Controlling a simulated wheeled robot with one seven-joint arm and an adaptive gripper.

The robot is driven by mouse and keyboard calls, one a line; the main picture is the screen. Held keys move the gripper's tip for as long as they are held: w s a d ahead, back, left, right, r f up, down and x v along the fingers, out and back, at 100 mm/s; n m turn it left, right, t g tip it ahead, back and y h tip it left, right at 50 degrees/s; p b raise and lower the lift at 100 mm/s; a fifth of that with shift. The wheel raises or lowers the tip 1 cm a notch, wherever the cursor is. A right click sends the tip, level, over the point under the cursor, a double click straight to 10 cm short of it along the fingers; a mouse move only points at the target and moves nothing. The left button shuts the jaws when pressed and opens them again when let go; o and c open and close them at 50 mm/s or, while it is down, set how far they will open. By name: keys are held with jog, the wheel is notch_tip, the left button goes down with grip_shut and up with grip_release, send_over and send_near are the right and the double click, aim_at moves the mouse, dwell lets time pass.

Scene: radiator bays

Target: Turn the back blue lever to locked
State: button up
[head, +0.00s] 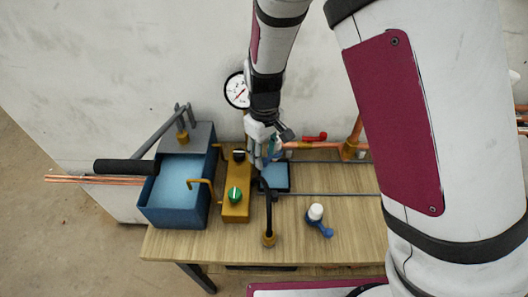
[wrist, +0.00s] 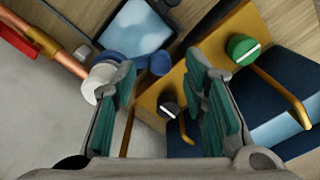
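The back blue lever (wrist: 160,62) shows in the wrist view beside a white cap (wrist: 101,78). Its blue end appears between my fingertips, and the left finger overlaps its middle. I cannot tell whether the fingers touch it. My gripper (wrist: 163,72) is open, with teal pads apart. In the head view my gripper (head: 264,162) hangs over the back of the bench and mostly hides this lever. A second blue lever (head: 322,228) with a white cap (head: 316,211) stands nearer the front, its handle pointing down and right.
A brass block (head: 235,208) carries a green knob (head: 235,195) and a black knob (head: 239,155). A blue tank (head: 172,215) stands left of it. The wall is close behind.

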jog(key=shift+f, duration=1.2)
grip_shut()
jog(key=shift+d, duration=0.1)
jog(key=d+n+b, duration=0.2)
jog(key=d+n, duration=0.4)
jog(key=n, duration=0.6)
jog(key=shift+s, duration=0.1)
